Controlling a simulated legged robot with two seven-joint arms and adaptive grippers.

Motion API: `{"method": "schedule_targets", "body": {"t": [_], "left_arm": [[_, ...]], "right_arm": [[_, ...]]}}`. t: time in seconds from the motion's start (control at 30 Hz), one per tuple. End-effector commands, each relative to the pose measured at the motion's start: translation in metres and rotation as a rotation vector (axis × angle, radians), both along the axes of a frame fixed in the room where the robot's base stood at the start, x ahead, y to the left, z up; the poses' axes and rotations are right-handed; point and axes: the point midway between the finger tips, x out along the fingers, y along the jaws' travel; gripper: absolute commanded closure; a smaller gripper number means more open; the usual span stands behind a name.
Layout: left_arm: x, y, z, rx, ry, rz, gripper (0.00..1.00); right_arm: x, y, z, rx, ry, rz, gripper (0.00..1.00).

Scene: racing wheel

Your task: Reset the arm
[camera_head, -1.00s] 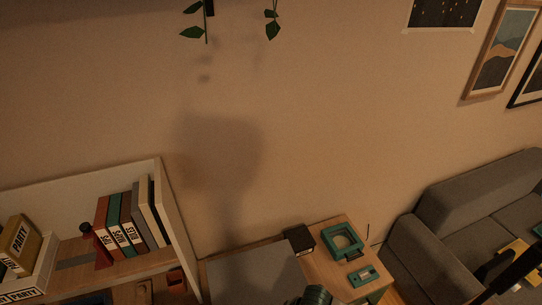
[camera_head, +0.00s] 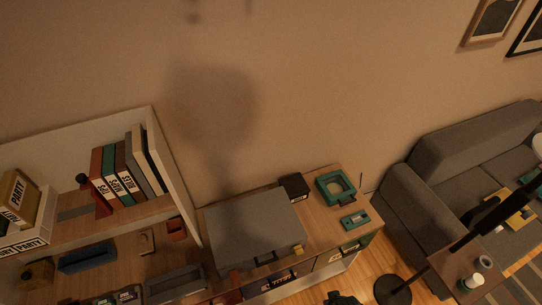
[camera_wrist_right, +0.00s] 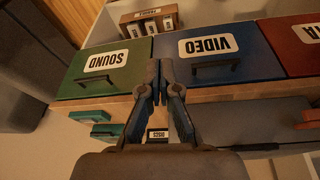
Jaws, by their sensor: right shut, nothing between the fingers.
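My right gripper (camera_wrist_right: 160,80) shows in the right wrist view, its two dark fingers together and empty. The fingertips appear in front of the border between a green drawer front marked SOUND (camera_wrist_right: 105,68) and a blue one marked VIDEO (camera_wrist_right: 215,52). These labels appear upside down, and I cannot tell the exact gap to the fronts. In the head view a dark shape (camera_head: 343,298) at the bottom edge may be part of my right arm. My left gripper is not in view.
The low cabinet carries a grey box (camera_head: 255,228), a black box (camera_head: 294,186) and turquoise devices (camera_head: 336,186). A bookshelf (camera_head: 175,170) stands at left. A sofa (camera_head: 440,155), a side table (camera_head: 470,275) and a dark pole (camera_head: 480,232) are at right.

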Motion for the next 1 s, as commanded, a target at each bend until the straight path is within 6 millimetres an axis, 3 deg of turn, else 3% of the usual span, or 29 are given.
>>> {"method": "schedule_targets", "body": {"t": [0.03, 0.17, 0.27, 0.33, 0.5, 0.6, 0.7, 0.8, 1.0], "left_arm": [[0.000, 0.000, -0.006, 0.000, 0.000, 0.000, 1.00], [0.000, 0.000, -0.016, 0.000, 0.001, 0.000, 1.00], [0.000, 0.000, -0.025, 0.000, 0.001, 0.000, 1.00], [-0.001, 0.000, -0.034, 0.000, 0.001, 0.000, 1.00], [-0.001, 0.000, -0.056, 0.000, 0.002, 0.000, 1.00], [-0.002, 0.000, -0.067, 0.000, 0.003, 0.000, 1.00], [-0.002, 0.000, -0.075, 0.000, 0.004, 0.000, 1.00], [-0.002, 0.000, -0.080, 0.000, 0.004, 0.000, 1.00], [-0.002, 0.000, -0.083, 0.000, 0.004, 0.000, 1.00]], "right_arm": [[0.001, 0.001, -0.026, -0.001, 0.013, 0.001, 1.00], [-0.001, 0.002, -0.088, -0.001, 0.035, 0.007, 1.00], [-0.008, 0.002, -0.148, -0.002, 0.057, 0.011, 1.00], [-0.020, 0.000, -0.198, -0.004, 0.076, 0.014, 1.00], [-0.075, -0.008, -0.318, -0.010, 0.126, 0.024, 1.00], [-0.117, -0.014, -0.371, -0.013, 0.151, 0.031, 1.00], [-0.156, -0.022, -0.406, -0.016, 0.172, 0.036, 1.00], [-0.185, -0.027, -0.425, -0.018, 0.185, 0.039, 1.00], [-0.208, -0.032, -0.436, -0.019, 0.193, 0.042, 1.00]]}}
